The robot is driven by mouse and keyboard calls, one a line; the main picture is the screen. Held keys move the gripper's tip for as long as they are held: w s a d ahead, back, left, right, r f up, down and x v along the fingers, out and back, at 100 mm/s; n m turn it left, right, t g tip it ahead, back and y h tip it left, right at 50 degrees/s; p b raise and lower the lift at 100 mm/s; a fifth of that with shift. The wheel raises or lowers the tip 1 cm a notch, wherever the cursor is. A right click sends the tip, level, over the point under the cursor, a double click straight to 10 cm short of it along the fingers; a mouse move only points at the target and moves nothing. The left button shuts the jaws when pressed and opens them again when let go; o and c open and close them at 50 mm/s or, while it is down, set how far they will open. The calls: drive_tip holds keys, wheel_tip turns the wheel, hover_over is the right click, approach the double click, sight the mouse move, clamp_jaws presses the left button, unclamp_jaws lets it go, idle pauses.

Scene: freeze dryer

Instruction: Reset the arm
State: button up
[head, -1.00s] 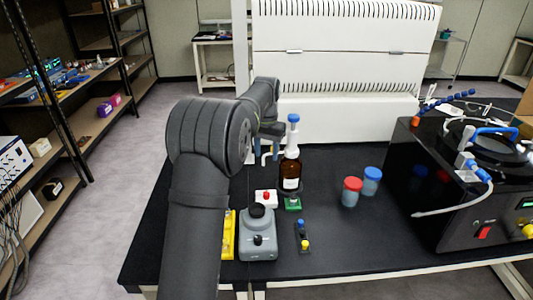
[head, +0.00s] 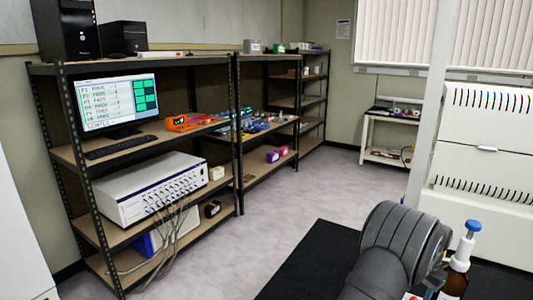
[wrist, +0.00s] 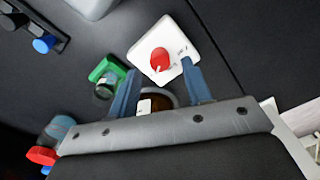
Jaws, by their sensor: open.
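In the wrist view my gripper (wrist: 158,68) shows two blue fingers standing apart. Part of a brown bottle (wrist: 158,98) with a white patch shows between them, partly covered by the gripper body; I cannot tell whether the fingers touch it. A white box with a red button (wrist: 163,52) lies beyond the fingertips. A green-based item (wrist: 107,72) is beside the left finger. In the head view my arm (head: 392,245) is at the lower right, and its gripper is mostly hidden. The brown bottle with a blue-topped dispenser (head: 458,272) stands to its right.
Shelves (head: 150,145) with a monitor, keyboard and white instrument fill the left. The floor (head: 235,245) between shelves and black bench (head: 310,260) is clear. A white panelled machine (head: 485,150) stands at right. Jars with red (wrist: 40,155) and blue lids show in the wrist view.

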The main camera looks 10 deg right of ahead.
drive_tip(key=shift+f, duration=1.3)
wheel_tip(320, 180, up, 18)
wheel_tip(320, 180, down, 18)
drive_tip(key=shift+r, duration=0.2)
drive_tip(key=shift+f, duration=0.25)
drive_tip(key=n, duration=1.2)
drive_tip(key=shift+r, duration=1.6)
